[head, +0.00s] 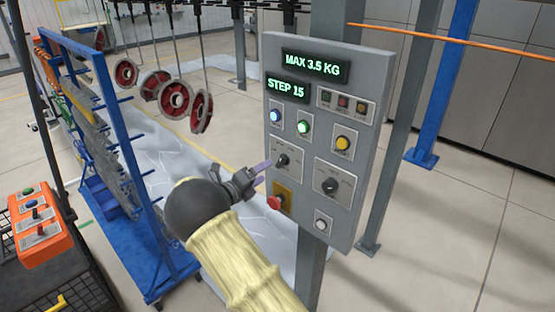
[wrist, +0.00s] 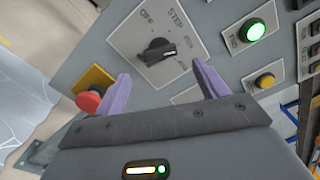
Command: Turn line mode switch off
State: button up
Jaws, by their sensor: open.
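The line mode switch (wrist: 157,51) is a black rotary knob on a light plate with OFF and STEP labels in the wrist view. Its white mark points right, away from OFF; the lettering on that side is too small to read. In the head view the switch (head: 282,160) sits at the left middle of the grey control panel (head: 362,62). My gripper (wrist: 163,86) is open and empty, its purple fingers short of the knob and spread to either side below it. In the head view my gripper (head: 262,172) is just left of the switch, partly covering its plate.
A red emergency button (head: 275,203) on a yellow plate sits just below the switch. A second knob (head: 330,185) is to its right. Lit buttons and a yellow button (head: 343,143) are above. A blue rack (head: 103,85) stands left; red wheels (head: 174,98) hang behind.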

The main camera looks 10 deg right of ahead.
aim_at(279, 163)
jog(key=p+x, duration=0.2)
jog(key=x, duration=0.5)
jog(key=shift+w+d+p, duration=0.15)
jog(key=shift+p, duration=0.2)
jog(key=c, duration=1)
